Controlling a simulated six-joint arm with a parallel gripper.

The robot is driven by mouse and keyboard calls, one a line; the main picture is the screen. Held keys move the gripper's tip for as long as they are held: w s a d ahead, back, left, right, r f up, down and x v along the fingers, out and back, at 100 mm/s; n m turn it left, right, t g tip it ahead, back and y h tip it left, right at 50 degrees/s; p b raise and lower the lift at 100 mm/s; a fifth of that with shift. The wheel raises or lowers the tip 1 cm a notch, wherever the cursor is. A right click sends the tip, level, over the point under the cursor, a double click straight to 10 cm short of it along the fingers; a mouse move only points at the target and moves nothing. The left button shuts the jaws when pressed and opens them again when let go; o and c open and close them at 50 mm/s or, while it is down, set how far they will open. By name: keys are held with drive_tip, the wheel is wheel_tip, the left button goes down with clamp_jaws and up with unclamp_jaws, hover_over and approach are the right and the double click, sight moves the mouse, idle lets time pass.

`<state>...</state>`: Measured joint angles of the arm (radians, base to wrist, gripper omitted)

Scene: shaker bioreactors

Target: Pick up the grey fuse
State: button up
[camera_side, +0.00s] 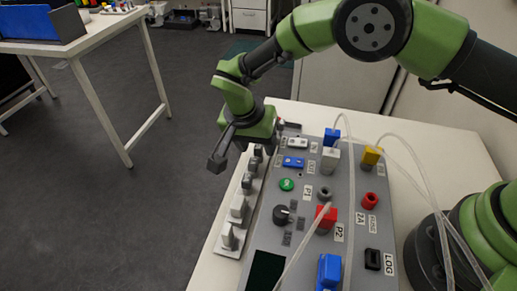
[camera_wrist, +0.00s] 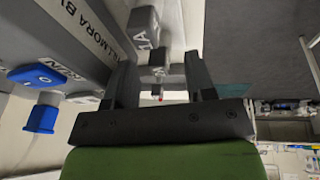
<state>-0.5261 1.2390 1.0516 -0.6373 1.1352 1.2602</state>
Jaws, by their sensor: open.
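Several grey fuse-like blocks (camera_side: 238,207) stand in a row on a pale strip along the left side of the grey panel in the side view. The near ones look lighter and the far ones darker; I cannot tell which one is the grey fuse. In the wrist view, grey blocks (camera_wrist: 145,26) run from the top towards the space between the fingers. My gripper (camera_side: 217,161) is at the far left of the panel, above the table edge. In the wrist view my gripper (camera_wrist: 161,76) has its two dark fingers apart, with nothing visibly held.
The grey panel (camera_side: 267,232) carries a green button (camera_side: 286,184), a black knob (camera_side: 282,215) and blue, red and yellow connectors. Clear tubes (camera_side: 350,190) arch over its right side. Open floor (camera_side: 150,200) lies left of the table. Another table (camera_side: 95,35) stands at the back left.

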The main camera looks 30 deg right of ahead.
drive_tip(key=shift+f, duration=0.2)
clamp_jaws()
drive_tip(key=shift+d, duration=0.1)
